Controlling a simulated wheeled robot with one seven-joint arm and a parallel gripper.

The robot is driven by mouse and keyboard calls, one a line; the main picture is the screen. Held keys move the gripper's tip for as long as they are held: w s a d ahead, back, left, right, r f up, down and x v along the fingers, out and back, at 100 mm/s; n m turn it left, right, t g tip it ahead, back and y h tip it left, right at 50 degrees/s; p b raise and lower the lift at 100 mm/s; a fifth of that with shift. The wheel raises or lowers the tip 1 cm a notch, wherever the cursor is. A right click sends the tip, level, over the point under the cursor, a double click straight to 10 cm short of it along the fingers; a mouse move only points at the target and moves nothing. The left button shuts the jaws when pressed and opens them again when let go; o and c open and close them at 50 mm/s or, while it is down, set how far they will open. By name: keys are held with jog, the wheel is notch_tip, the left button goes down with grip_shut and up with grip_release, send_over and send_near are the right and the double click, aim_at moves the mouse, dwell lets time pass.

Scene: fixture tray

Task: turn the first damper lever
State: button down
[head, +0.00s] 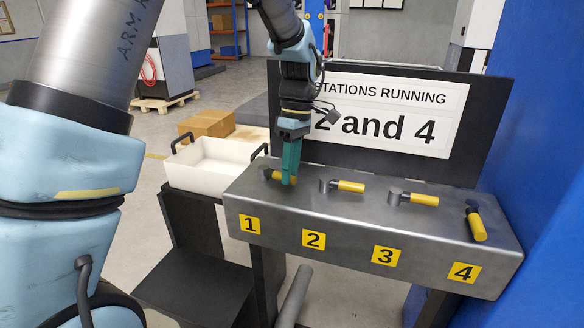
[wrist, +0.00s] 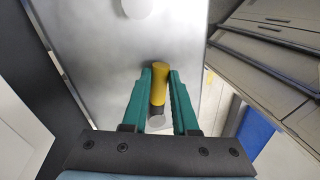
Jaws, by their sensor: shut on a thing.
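The lever at label 1 has a yellow handle (head: 279,177) on a dark hub at the left end of a grey metal box (head: 330,207). My gripper (head: 290,181) comes down from above, and its green fingers stand around this handle. In the wrist view, the yellow handle (wrist: 158,80) lies between the two fingers (wrist: 160,80), which are shut on it. Levers 2 (head: 350,186) and 3 (head: 423,199) point to the right. Lever 4 (head: 477,225) points toward the front of the box. The fingers partly hide lever 1 in the head view.
A board behind the box carries a sign (head: 390,110); its readable part says "2 and 4" running. A white bin (head: 205,178) with dark handles stands left of the box. A blue wall (head: 545,130) is close on the right. Labels 1 to 4 mark the front.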

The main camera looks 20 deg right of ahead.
jog(key=m, duration=0.1)
jog(key=s+a+m, duration=0.1)
jog(key=m, duration=0.1)
jog(key=a+m, duration=0.1)
jog(key=shift+s+a+m+t, duration=0.2)
jog(key=shift+a+m+t, duration=0.1)
jog(key=shift+t, duration=0.1)
jog(key=a+m, duration=0.1)
jog(key=m, duration=0.1)
jog(key=a+m, duration=0.1)
jog(key=shift+s+a+m+t, duration=0.1)
jog(key=shift+s+m+t, duration=0.05)
jog(key=shift+m+t, duration=0.2)
jog(key=a+m, duration=0.1)
jog(key=m, duration=0.2)
jog(key=a+m, duration=0.1)
jog(key=shift+w+a+t+b, duration=0.3)
jog(key=shift+t, duration=0.05)
jog(key=shift+w+a+m+t, duration=0.15)
jog(key=shift+w+a+m, duration=0.2)
jog(key=shift+m, duration=0.55)
jog(key=shift+w+a+m+t, duration=0.2)
jog(key=shift+a+m, duration=0.25)
jog(key=shift+m, duration=0.4)
jog(key=c, duration=0.7)
grip_release()
